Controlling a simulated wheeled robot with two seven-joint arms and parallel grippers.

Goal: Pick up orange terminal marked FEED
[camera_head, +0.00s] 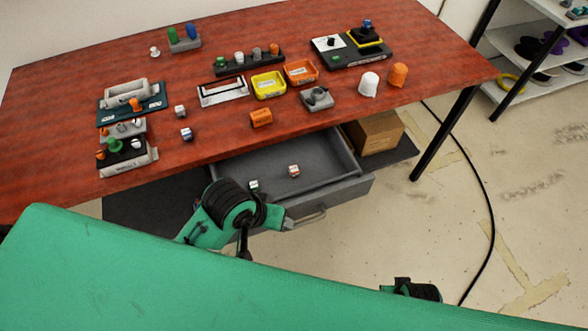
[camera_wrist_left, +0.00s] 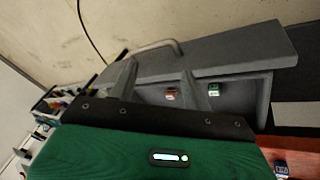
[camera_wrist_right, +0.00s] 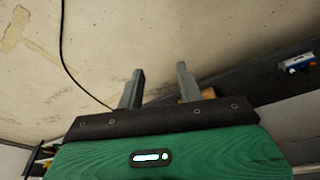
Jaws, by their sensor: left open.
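A small white block with an orange-red top (camera_head: 293,170) lies in the open grey drawer (camera_head: 345,190); its label is too small to read. It also shows in the left wrist view (camera_wrist_left: 170,95), beside a green-topped one (camera_wrist_left: 214,90). That green-topped block (camera_head: 254,185) lies in the drawer's left part. My left gripper (camera_head: 286,222) is at the drawer front near the handle (camera_head: 308,218), open and empty, with its fingers apart in the left wrist view (camera_wrist_left: 160,68). My right gripper (camera_wrist_right: 160,68) is open and empty, away from the drawer.
The red table (camera_head: 225,145) above the drawer holds an orange block (camera_head: 261,117), a yellow tray (camera_head: 268,85), an orange tray (camera_head: 301,72), a blue-marked block (camera_head: 187,133) and several devices. A cardboard box (camera_head: 378,133) stands right of the drawer. A black cable (camera_head: 485,180) crosses the floor.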

